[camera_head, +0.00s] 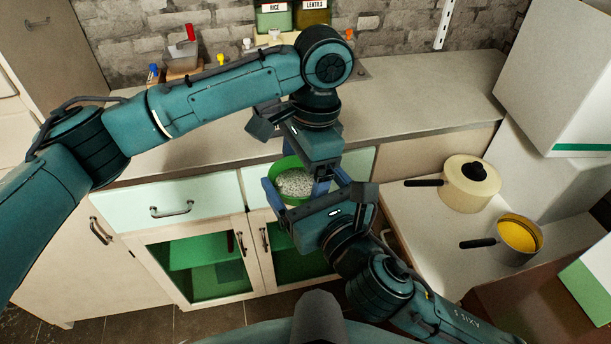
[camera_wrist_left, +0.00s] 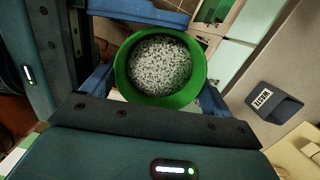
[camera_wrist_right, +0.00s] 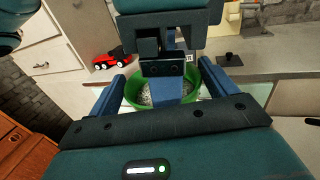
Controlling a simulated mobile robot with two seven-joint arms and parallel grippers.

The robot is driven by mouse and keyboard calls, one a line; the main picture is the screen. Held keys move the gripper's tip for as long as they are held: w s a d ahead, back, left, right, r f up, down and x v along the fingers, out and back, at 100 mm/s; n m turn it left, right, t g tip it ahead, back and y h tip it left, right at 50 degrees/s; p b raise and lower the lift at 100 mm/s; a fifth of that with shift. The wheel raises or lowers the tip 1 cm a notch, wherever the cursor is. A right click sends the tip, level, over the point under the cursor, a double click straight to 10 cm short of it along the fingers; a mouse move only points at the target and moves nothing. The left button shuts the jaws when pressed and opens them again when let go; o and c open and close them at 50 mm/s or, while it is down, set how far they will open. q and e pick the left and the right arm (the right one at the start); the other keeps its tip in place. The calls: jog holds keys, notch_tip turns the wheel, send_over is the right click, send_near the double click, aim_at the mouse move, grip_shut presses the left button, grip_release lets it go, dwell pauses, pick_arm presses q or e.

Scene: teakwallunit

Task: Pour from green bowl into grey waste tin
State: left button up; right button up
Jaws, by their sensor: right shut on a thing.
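The green bowl (camera_head: 272,190), filled with speckled pale grains, is between my two grippers in front of the counter. It looks upright. My right gripper (camera_wrist_right: 165,92) is shut on the bowl, with fingers on opposite sides. My left gripper (camera_wrist_left: 155,95) also has its fingers on either side of the bowl (camera_wrist_left: 192,98); whether they press on it is unclear. One left finger crosses in front of the bowl in the right wrist view. The dark grey waste tin (camera_wrist_left: 272,105), labelled WASTE, stands on a pale surface at the right of the left wrist view. I cannot make it out in the head view.
RICE and LENTILS containers (camera_head: 290,17) stand at the back. A red toy car (camera_wrist_right: 112,57) shows in the right wrist view. The counter's right part (camera_head: 420,110) is clear.

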pick_arm(q)
jog(key=shift+o, duration=1.4)
jog(key=shift+r, duration=0.1)
